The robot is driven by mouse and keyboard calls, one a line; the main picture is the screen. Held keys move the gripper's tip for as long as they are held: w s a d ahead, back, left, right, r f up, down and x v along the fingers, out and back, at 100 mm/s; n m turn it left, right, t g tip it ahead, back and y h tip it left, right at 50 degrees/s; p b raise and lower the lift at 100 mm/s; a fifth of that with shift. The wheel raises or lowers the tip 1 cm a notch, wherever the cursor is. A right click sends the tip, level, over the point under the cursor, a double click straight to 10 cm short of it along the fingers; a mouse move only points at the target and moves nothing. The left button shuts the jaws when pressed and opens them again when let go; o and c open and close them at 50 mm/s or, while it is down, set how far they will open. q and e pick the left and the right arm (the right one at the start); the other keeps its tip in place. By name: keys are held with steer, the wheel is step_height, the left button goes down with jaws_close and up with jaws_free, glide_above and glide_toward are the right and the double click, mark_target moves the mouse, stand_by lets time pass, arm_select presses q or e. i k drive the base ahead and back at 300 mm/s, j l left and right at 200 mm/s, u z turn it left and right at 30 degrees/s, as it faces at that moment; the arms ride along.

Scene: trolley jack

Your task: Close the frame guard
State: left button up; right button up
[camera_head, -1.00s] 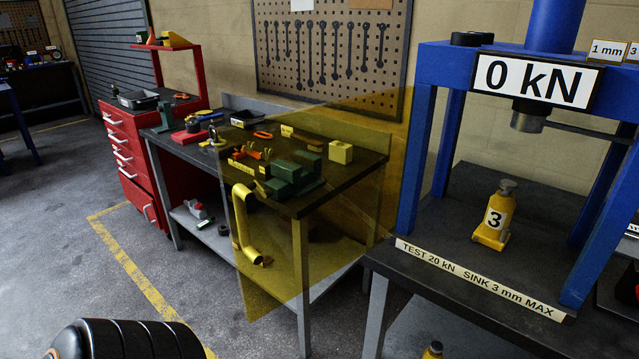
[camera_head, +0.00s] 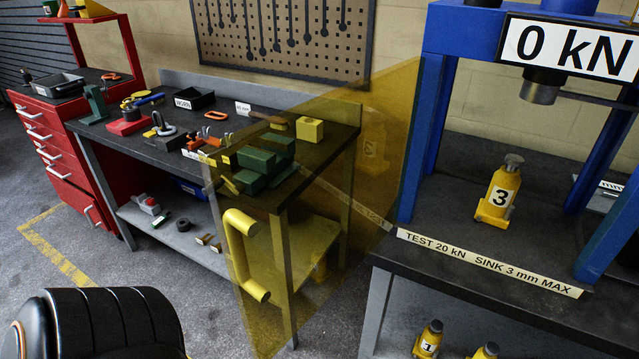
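The frame guard (camera_head: 372,190) is a see-through amber panel. It stands swung open on the left side of the blue press frame (camera_head: 424,140), reaching out toward the workbench. A yellow handle (camera_head: 243,258) shaped like a bracket is on its near left part. The press frame's front is uncovered. A yellow jack marked 3 (camera_head: 498,192) stands upright on the press bed under the ram (camera_head: 541,88). A black, rounded part of my arm shows at the bottom left. Neither gripper's fingers are in view.
A workbench (camera_head: 330,160) with a green vise (camera_head: 262,165) and tools stands behind the guard. A red tool cabinet (camera_head: 55,160) is at left. Jacks, one marked 1 (camera_head: 428,340), stand below the press bed. Grey floor is open at lower left.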

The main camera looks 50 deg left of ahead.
mark_target(234, 222)
steer(key=j+z, duration=0.1)
steer(key=j, duration=0.5)
steer(key=k+j+z, duration=0.15)
steer(key=j, duration=0.5)
steer(key=j+z, duration=0.1)
steer(key=j, duration=0.5)
